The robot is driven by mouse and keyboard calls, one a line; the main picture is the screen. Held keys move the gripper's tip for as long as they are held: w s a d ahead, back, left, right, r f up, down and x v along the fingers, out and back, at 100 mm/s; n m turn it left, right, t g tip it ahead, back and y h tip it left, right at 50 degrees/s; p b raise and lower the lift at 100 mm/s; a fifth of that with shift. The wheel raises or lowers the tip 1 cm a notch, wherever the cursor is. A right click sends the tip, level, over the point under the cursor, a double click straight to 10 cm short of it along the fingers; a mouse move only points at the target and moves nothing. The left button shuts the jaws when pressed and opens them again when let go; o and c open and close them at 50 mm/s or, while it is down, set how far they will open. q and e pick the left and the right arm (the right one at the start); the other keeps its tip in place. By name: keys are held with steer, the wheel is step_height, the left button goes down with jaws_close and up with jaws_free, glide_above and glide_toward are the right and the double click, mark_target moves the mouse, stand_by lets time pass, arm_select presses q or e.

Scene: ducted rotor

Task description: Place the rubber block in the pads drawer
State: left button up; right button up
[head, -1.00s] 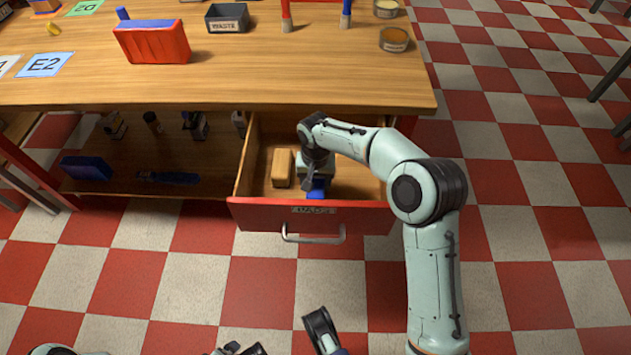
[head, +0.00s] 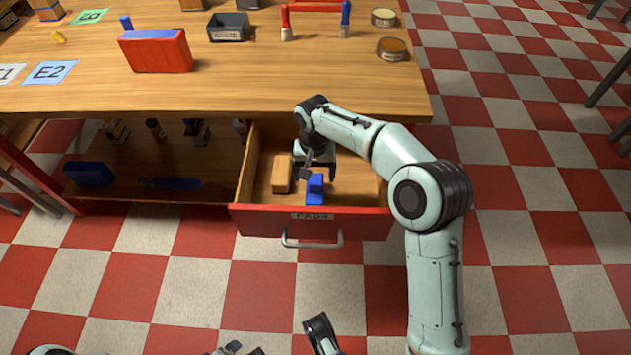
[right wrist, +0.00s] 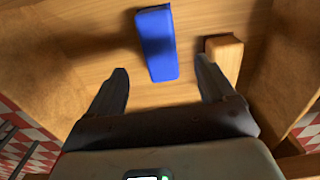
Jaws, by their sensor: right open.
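The pads drawer (head: 312,222), with a red front and a "PADS" label, is pulled out under the workbench. A blue block (head: 315,188), which looks like the rubber block, lies on the drawer floor near its front. It also shows in the right wrist view (right wrist: 158,45). My right gripper (head: 317,170) is inside the drawer area, just behind the blue block in the head view. In the right wrist view the gripper (right wrist: 162,68) is open, its fingers apart with the blue block beyond and between them, not gripped. Dark parts of mine show at the bottom edge; my left gripper's jaws are unclear.
A tan block (head: 282,174) lies left of the blue block in the drawer. A shelf (head: 160,190) with several items is left of the drawer.

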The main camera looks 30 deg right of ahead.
mark_target(315, 188)
arm_select(q)
steer(key=shift+s+d+r+g+p, duration=0.2)
steer(key=shift+s+d+r, duration=0.1)
steer(key=shift+s, duration=0.2)
steer(key=shift+s+d+r+g+p, duration=0.1)
steer(key=shift+s+d+r+p, duration=0.15)
steer(key=shift+s, duration=0.2)
arm_select(e)
steer(key=shift+r, duration=2.2)
arm_select(q)
steer(key=shift+r, duration=0.15)
arm_select(e)
steer(key=shift+r, duration=0.1)
